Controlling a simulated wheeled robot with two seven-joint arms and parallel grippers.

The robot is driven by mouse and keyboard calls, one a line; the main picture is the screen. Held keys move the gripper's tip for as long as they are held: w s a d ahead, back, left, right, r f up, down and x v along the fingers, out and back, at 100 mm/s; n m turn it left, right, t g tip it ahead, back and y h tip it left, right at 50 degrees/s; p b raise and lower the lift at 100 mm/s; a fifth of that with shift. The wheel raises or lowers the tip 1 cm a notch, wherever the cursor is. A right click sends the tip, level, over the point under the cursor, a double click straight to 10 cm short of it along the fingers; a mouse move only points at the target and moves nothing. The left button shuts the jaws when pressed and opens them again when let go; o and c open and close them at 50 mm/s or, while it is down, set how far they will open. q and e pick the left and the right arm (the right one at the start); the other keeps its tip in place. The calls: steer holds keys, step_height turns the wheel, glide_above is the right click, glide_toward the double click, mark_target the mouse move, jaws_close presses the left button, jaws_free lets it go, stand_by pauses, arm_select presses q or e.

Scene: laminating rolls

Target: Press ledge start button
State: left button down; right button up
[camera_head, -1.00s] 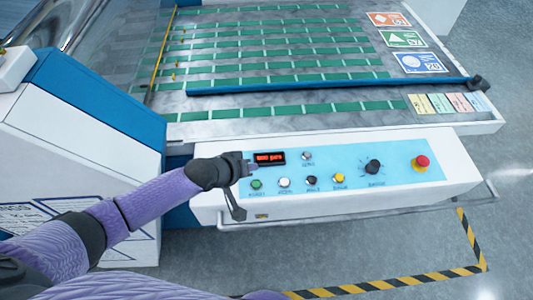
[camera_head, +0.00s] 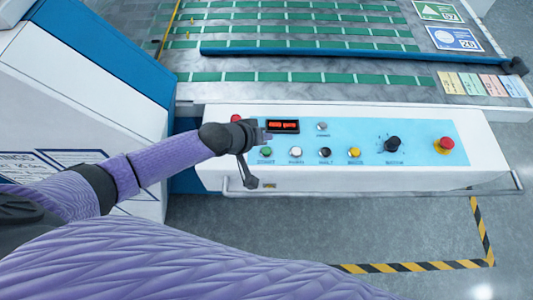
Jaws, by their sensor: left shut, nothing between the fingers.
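The ledge is a white front box (camera_head: 350,184) with a light blue control panel (camera_head: 430,128). A green button (camera_head: 267,151) sits at the panel's lower left; its label is too small to read surely. My left gripper (camera_head: 262,134) is shut and empty, over the panel's left end. Its tip appears just above and left of the green button, beside the red-lit display (camera_head: 282,126). I cannot tell whether it touches the panel. My right gripper is out of view.
White (camera_head: 296,152), black (camera_head: 325,153) and yellow (camera_head: 354,152) buttons continue the row. A black knob (camera_head: 392,144) and red emergency button (camera_head: 445,144) are farther right. Another red button (camera_head: 237,118) shows behind the gripper. A rail (camera_head: 400,193) runs along the front.

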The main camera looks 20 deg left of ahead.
mark_target(264, 153)
arm_select(q)
step_height(264, 153, down, 4)
steer(key=shift+r+b, duration=0.1)
steer(key=shift+b, duration=1.05)
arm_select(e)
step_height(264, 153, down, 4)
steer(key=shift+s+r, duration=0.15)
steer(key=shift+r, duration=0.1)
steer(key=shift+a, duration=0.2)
arm_select(q)
steer(key=shift+f, duration=0.2)
steer(key=shift+f, duration=0.3)
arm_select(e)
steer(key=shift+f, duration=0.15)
